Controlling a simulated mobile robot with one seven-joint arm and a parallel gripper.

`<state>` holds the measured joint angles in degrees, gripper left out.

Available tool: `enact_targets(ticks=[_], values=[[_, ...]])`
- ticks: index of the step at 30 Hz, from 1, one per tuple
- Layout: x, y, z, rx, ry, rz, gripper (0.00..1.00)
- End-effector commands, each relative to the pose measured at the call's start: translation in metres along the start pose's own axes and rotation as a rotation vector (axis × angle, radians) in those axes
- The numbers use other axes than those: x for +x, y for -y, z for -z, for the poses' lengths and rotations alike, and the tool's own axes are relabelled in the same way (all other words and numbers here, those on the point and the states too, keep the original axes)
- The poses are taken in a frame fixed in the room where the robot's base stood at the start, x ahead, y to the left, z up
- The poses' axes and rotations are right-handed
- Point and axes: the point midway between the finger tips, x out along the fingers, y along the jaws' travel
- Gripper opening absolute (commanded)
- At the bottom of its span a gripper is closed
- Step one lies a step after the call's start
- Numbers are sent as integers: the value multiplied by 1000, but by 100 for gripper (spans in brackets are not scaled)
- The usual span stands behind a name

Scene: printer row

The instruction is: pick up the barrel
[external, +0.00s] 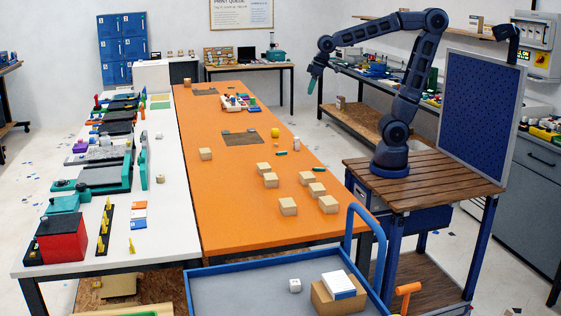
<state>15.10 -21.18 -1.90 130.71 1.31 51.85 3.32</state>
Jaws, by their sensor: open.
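I cannot tell for certain which object is the barrel. A small rounded yellow object (275,132) stands on the orange table (222,220), near its right edge. A small pale, upright cylinder (297,144) stands a little nearer, by the same edge. A short teal piece (281,154) lies just left of and below the cylinder. My gripper (312,88) hangs from the raised arm with its teal fingers pointing down. In the picture it is above and to the right of these objects, apart from them and empty. The gap between its fingers is too small to make out.
Several cardboard boxes (288,206) stand on the near right part of the orange table. A tray of coloured parts (240,103) lies farther back. A blue-railed cart (240,283) stands in front. The table's near left part is clear.

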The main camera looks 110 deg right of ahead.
Motion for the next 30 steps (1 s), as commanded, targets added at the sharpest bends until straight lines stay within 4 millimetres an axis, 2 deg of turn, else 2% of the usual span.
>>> enact_targets(ticks=[1, 6, 11, 15, 21, 26, 30], values=[[7, -10, 15, 33, 9, -8, 73], [27, -47, 58, 135, 26, -33, 73], [50, -89, 96, 232, 41, -57, 73], [74, -130, 124, 315, 54, -78, 73], [111, -198, 155, 435, 71, -109, 73], [143, -259, 171, 529, 86, -136, 73], [174, -314, 178, 611, 98, -159, 73]])
